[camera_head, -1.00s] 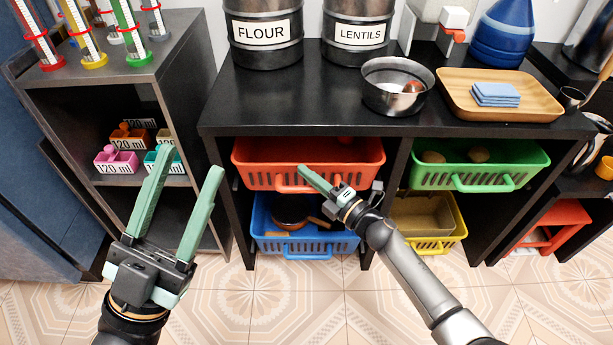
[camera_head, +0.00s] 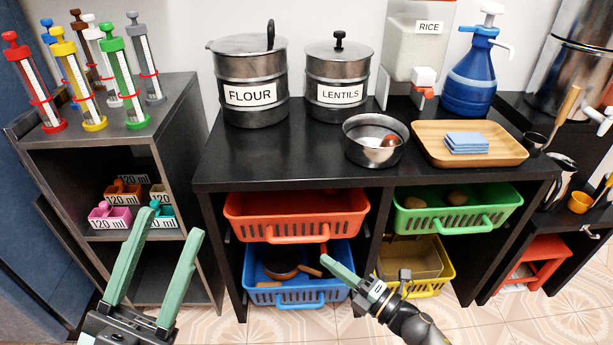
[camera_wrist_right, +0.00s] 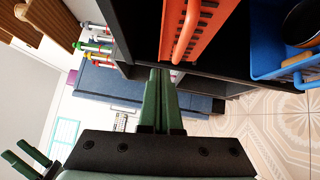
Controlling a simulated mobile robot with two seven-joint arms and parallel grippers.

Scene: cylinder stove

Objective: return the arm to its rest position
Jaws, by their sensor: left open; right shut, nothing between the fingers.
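My left gripper (camera_head: 168,262) is open and empty at the lower left of the head view, in front of the grey shelf unit. My right gripper (camera_head: 334,268) is shut with nothing between its fingers, in front of the blue basket (camera_head: 300,292) and below the red basket (camera_head: 297,232). In the right wrist view its green fingers (camera_wrist_right: 159,88) lie side by side. The red basket's handle (camera_wrist_right: 188,30) shows just above the fingertips there. I cannot tell whether they touch it.
The black counter (camera_head: 290,165) holds a flour pot (camera_head: 250,70), a lentils pot (camera_head: 338,75), a metal bowl (camera_head: 375,150) and a wooden tray (camera_head: 500,152). Green (camera_head: 408,222) and yellow (camera_head: 425,285) baskets sit to the right. The grey shelf unit (camera_head: 170,110) stands left. Floor is open in front.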

